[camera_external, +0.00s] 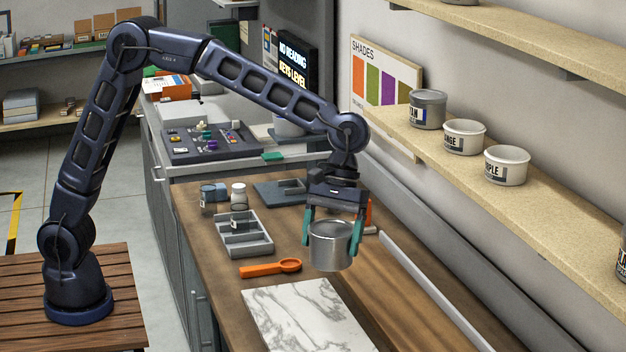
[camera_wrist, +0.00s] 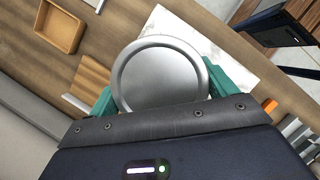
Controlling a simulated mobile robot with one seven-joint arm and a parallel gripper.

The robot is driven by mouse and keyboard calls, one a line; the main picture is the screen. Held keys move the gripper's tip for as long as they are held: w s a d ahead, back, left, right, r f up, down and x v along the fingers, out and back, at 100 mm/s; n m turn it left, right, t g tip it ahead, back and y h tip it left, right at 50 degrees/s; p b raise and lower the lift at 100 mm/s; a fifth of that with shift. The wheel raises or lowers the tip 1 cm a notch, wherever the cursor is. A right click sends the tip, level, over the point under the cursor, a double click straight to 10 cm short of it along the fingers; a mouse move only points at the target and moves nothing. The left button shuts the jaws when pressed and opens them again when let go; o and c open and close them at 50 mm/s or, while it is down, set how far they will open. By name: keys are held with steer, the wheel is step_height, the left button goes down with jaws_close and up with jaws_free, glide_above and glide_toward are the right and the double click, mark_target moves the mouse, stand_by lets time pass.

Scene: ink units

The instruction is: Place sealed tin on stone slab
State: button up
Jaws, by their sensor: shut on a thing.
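The sealed tin (camera_external: 331,247) is a plain silver can. My gripper (camera_external: 332,232) is shut on it, with one teal finger on each side, and holds it upright above the wooden worktop. In the wrist view the tin's round silver lid (camera_wrist: 160,76) fills the middle, between the teal fingers of my gripper (camera_wrist: 163,90). The stone slab (camera_external: 305,315) is white with grey veins and lies flat on the worktop, in front of and below the tin. Part of the slab (camera_wrist: 228,62) also shows behind the tin in the wrist view. Its visible top is bare.
An orange spoon-like tool (camera_external: 270,268) lies just behind the slab. A grey divided tray (camera_external: 243,235) and a small jar (camera_external: 239,196) stand farther back. A shelf (camera_external: 540,185) with several labelled tins overhangs the right. A wooden tray (camera_wrist: 60,27) shows in the wrist view.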

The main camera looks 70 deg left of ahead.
step_height(320, 180, down, 20)
steer(key=shift+s+d+r, duration=0.1)
stand_by(0.6)
steer(key=o, duration=1.2)
steer(key=shift+o, duration=0.2)
